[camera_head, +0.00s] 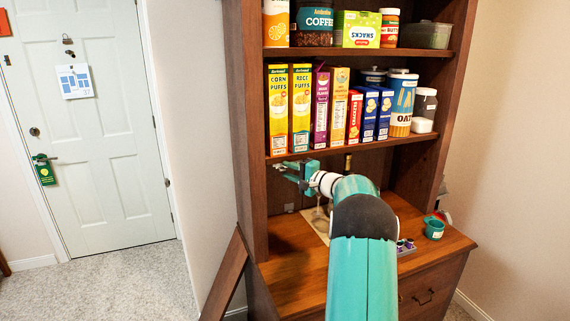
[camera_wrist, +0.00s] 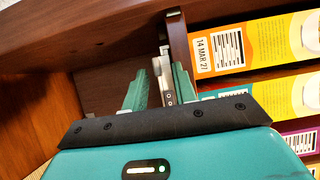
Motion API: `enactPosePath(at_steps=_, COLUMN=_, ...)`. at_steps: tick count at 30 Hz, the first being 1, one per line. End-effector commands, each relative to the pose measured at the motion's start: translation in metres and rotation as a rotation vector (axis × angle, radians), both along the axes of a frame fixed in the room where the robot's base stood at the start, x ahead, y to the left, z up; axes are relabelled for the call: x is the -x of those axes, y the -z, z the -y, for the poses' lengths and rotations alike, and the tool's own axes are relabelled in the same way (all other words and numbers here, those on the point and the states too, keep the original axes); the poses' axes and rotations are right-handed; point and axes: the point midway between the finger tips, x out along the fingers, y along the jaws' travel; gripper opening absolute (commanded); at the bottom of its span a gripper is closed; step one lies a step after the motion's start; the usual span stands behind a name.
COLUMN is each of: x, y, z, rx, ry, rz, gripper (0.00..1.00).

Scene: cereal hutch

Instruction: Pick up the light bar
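A narrow pale grey metal piece, which looks like the light bar (camera_wrist: 163,70), shows in the wrist view beside the end of a shelf board. It extends down between my two teal fingers. My gripper (camera_wrist: 160,90) has its fingers spread apart, with a visible gap on the left of the piece; the right finger is close to it, and I cannot tell if they touch. In the head view my gripper (camera_head: 297,172) is just below the lower shelf's left end. The light bar is hard to make out there.
The hutch's left side panel (camera_head: 246,130) is close by.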

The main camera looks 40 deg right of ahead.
Motion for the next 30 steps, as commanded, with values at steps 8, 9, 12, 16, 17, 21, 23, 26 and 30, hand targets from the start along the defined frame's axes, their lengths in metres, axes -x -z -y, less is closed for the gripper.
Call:
enactPosePath(at_steps=8, x=-0.004, y=0.002, z=-0.003, rx=-0.003, ry=-0.001, rz=-0.004, gripper=0.00)
enactPosePath(at_steps=9, x=-0.004, y=0.003, z=-0.003, rx=-0.003, ry=-0.001, rz=-0.004, gripper=0.00)
enactPosePath(at_steps=12, x=-0.004, y=0.003, z=-0.004, rx=-0.003, ry=-0.002, rz=-0.004, gripper=0.00)
enactPosePath(at_steps=16, x=-0.003, y=0.002, z=-0.004, rx=-0.002, ry=-0.004, rz=-0.003, gripper=0.00)
enactPosePath(at_steps=17, x=-0.003, y=0.002, z=-0.004, rx=-0.002, ry=-0.004, rz=-0.003, gripper=0.00)
enactPosePath(at_steps=21, x=-0.003, y=0.000, z=-0.004, rx=-0.002, ry=-0.006, rz=-0.003, gripper=0.00)
enactPosePath(at_steps=23, x=-0.003, y=-0.002, z=-0.004, rx=-0.001, ry=-0.006, rz=-0.002, gripper=0.00)
enactPosePath(at_steps=26, x=0.002, y=-0.005, z=-0.005, rx=-0.003, ry=-0.006, rz=-0.003, gripper=0.00)
enactPosePath(at_steps=30, x=0.017, y=-0.006, z=-0.009, rx=-0.002, ry=-0.007, rz=0.000, gripper=0.00)
